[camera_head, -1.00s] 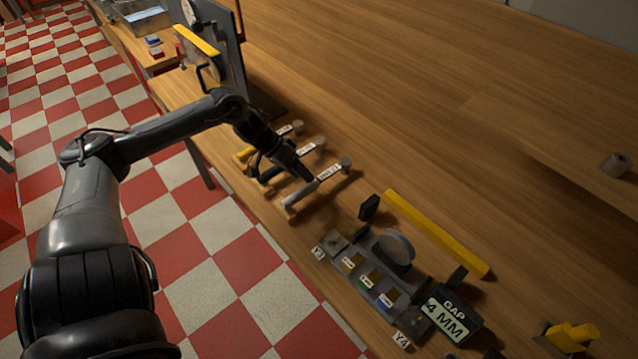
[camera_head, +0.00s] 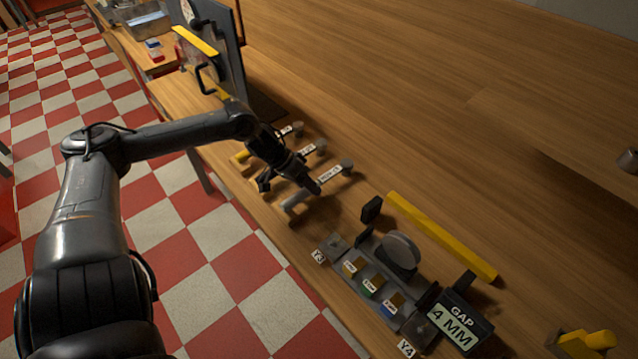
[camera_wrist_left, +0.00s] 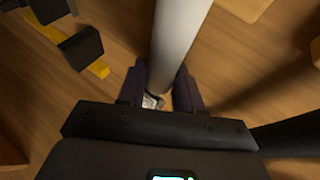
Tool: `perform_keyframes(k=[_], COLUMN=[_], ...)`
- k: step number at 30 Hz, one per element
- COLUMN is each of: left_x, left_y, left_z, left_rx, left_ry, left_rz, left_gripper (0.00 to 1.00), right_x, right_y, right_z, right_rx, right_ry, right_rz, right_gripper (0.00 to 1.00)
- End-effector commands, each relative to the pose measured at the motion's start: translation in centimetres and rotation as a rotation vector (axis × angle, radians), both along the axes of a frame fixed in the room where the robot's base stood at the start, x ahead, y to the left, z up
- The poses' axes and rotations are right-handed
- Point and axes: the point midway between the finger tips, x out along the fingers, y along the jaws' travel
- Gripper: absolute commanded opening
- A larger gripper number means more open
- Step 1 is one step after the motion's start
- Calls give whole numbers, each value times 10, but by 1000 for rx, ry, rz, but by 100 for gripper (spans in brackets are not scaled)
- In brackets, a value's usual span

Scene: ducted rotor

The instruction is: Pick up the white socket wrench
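The white socket wrench (camera_head: 290,204) has a pale grey-white handle, a label and a round grey head (camera_head: 347,166). It is the nearest of a row of tools along the front edge of the wooden table. My left gripper (camera_head: 306,187) is at the middle of its handle. In the left wrist view the pale handle (camera_wrist_left: 178,35) runs between the two dark fingers (camera_wrist_left: 163,85) and almost fills the gap. Whether both fingers press on it is not clear. The arm and fingers hide part of the handle. My right gripper is not in view.
Beside it lie a black-handled tool (camera_head: 318,147) and a yellow-handled tool (camera_head: 242,157). To the right are a grey fixture with coloured blocks (camera_head: 370,287), a yellow bar (camera_head: 440,236) and a "GAP 4 MM" display (camera_head: 459,320). The table's far side is mostly clear.

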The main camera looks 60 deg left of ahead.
Motion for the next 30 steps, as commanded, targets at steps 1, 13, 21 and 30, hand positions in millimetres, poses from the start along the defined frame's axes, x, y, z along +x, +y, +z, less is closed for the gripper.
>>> perform_keyframes(k=[1,13,21,30], left_x=[0,1,1,4], left_y=[0,0,0,-4], left_z=[0,1,12,47], left_rx=[0,0,-1,0], left_ry=[0,-2,-4,-6], left_rz=[0,0,0,-3], left_gripper=[23,0,0,0], right_x=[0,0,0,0], right_y=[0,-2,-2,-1], right_z=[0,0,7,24], right_rx=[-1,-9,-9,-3], right_ry=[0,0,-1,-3], right_rz=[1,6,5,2], right_gripper=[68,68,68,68])
